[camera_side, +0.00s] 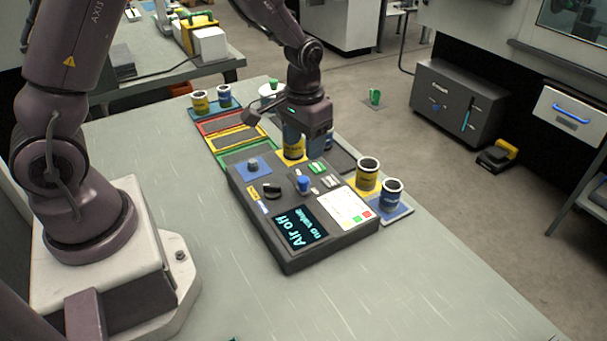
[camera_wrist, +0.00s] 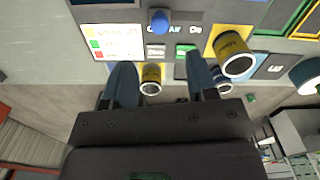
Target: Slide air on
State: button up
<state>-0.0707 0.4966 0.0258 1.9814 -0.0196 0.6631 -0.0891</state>
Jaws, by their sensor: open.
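The dark control panel (camera_side: 262,205) lies on the table; its screen (camera_side: 298,228) reads "Air off" and "no valve". Small slide switches (camera_side: 317,168) sit near its far edge, one showing green. In the wrist view the label "Air" is legible, with a green-marked slide (camera_wrist: 181,48) just below it. My gripper (camera_side: 307,148) is open and hangs over the panel's far edge, close to the switches. Its two blue fingers (camera_wrist: 160,72) are apart, with the switch row just beyond their tips. Whether a finger touches a slide is unclear.
Another yellow cup (camera_side: 367,175) and a blue cup (camera_side: 391,194) stand right of the panel. The near table is clear.

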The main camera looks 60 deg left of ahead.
aim_at(303, 179)
notch_tip(303, 179, down, 8)
jog(key=shift+f, duration=0.25)
